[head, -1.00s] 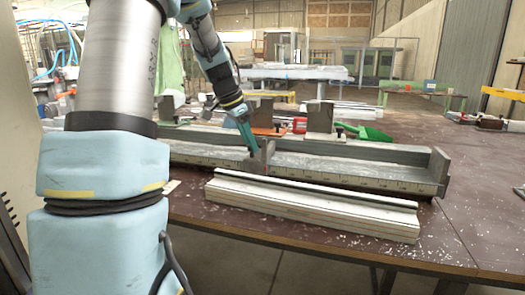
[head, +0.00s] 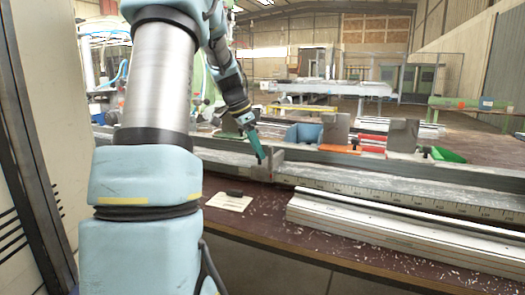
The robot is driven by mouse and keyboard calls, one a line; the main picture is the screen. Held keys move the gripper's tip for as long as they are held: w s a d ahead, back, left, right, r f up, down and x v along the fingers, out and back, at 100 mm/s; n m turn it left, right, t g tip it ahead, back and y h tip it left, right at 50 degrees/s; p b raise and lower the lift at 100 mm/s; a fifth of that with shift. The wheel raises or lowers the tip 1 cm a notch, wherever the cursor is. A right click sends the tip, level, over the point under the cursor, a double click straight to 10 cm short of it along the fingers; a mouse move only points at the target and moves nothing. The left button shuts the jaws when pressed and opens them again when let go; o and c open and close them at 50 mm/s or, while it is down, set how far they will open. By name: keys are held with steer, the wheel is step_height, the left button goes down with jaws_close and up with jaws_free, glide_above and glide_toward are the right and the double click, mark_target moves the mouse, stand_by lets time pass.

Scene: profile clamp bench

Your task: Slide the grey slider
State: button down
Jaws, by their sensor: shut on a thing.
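The grey slider (head: 274,158) is a small upright block on the long grey rail (head: 400,183), which has a scale along its front edge. It stands left of the near white profile's left end. My gripper (head: 261,156), with teal fingers, reaches down from the upper left and is shut on the slider. The exact contact of the fingertips is too small to make out. The rail's left part is hidden behind my arm, and its right end is out of view.
A pale profile (head: 400,235) lies in front of the rail. A card (head: 229,202) with a small black thing lies on the brown table near its front edge. Behind the rail are a blue bin (head: 303,133), grey blocks (head: 403,135), red items and a green tray (head: 447,155).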

steer(key=c, duration=0.8)
jaws_free()
steer(key=shift+c, duration=0.2)
steer(key=v, duration=1.1)
steer(key=shift+d, duration=0.1)
steer(key=s+a+f+n+y+p, duration=0.1)
steer(key=s+f+n+p, duration=0.3)
steer(key=s, duration=0.7)
steer(key=s+f+n+y+p, duration=0.3)
steer(key=s+f+n+p, duration=0.2)
steer(key=s+f+n, duration=0.3)
steer(key=s+f, duration=0.1)
steer(key=s, duration=0.3)
steer(key=shift+s+a+n, duration=0.3)
steer(key=shift+a+n, duration=0.1)
